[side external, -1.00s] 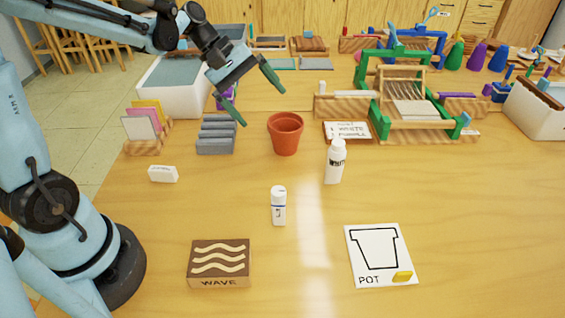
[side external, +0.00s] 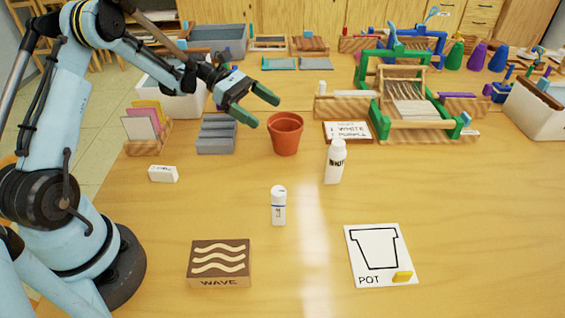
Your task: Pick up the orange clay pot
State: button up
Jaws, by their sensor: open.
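The orange clay pot (side external: 285,136) stands upright on the wooden table, a little above the middle of the side view. It looks empty, with a wide rim. My gripper (side external: 267,111) is open, with green fingers, just left of and above the pot in the picture. One fingertip is near the pot's left rim and the other is above and behind it. The fingers hold nothing. I cannot tell whether either finger touches the pot.
A grey ridged block (side external: 216,136) stands close left of the pot. A white bottle (side external: 335,162), a label board (side external: 348,132) and a green-framed loom (side external: 405,95) are to the right. Table between is clear.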

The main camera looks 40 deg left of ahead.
aim_at(290, 127)
jog(key=x, duration=0.9)
jog(key=shift+r, duration=0.15)
jog(key=c, duration=0.9)
